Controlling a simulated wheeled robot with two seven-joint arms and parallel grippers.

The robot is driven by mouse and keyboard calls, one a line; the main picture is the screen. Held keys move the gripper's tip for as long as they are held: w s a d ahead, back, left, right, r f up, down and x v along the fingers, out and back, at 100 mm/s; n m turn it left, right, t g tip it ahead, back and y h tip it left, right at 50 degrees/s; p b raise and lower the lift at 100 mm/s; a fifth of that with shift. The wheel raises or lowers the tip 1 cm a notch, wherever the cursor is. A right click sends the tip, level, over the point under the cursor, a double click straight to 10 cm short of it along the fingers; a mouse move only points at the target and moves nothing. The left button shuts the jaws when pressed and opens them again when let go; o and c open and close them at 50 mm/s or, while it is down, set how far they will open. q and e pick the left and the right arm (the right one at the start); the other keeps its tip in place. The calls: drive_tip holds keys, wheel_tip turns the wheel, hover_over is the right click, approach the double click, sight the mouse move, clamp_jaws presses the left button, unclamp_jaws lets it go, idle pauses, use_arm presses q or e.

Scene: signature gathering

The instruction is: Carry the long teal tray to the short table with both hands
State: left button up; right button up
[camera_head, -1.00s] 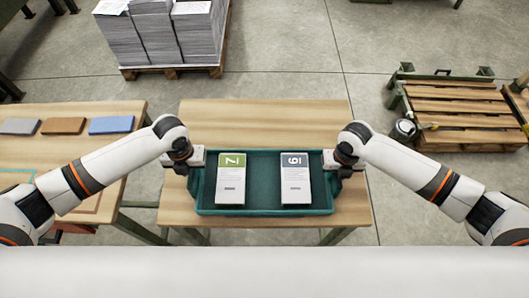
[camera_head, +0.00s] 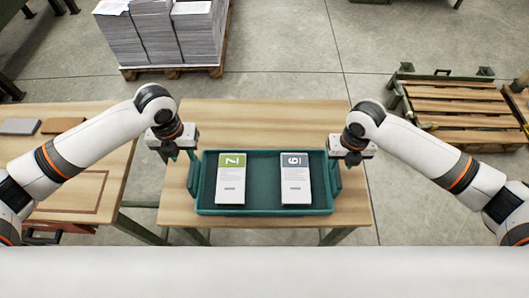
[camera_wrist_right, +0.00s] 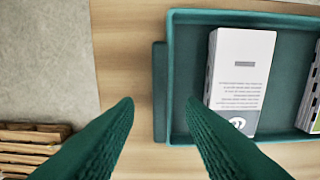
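The long teal tray (camera_head: 265,207) rests on the small wooden table (camera_head: 260,115) in the head view. It holds two paper stacks, one with a green "7" label (camera_head: 231,180) and one with a grey-blue "9"-like label (camera_head: 296,180). My left gripper (camera_head: 187,160) is above the tray's left end; its fingers are small and partly hidden here. My right gripper (camera_head: 345,163) is above the tray's right end. In the right wrist view its green fingers (camera_wrist_right: 160,105) are spread, with nothing between them. The tray's end handle (camera_wrist_right: 160,92) lies below and between the fingertips, apart from them.
A longer wooden table (camera_head: 75,170) stands at the left with a grey block (camera_head: 20,126) and a brown block (camera_head: 62,125). A pallet of paper stacks (camera_head: 165,35) stands behind. An empty wooden pallet (camera_head: 455,105) is at the right. Bare floor lies between.

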drive_tip(key=shift+r, duration=2.4)
